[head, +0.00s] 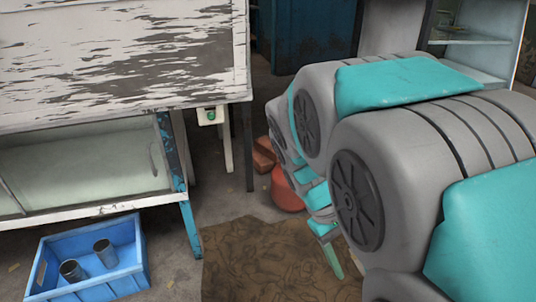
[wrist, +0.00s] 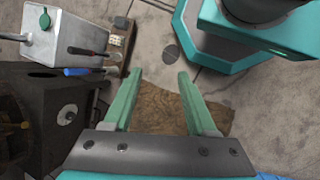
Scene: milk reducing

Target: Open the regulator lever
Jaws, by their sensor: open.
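I cannot make out a regulator lever for certain in either view. My gripper (wrist: 160,76) shows in the wrist view with its two teal fingers spread apart and nothing between them. A brown patterned mat on the floor (wrist: 162,108) lies below and behind the fingers. In the head view, my grey and teal arm covers the right side, and the gripper is mostly hidden behind it.
A white metal container with a green cap (wrist: 62,38) and a dark machine (wrist: 45,115) are at left in the wrist view. In the head view, a peeling white cabinet (head: 120,50), a blue crate (head: 130,262) with metal cups, and a green-button box (head: 210,115) stand left.

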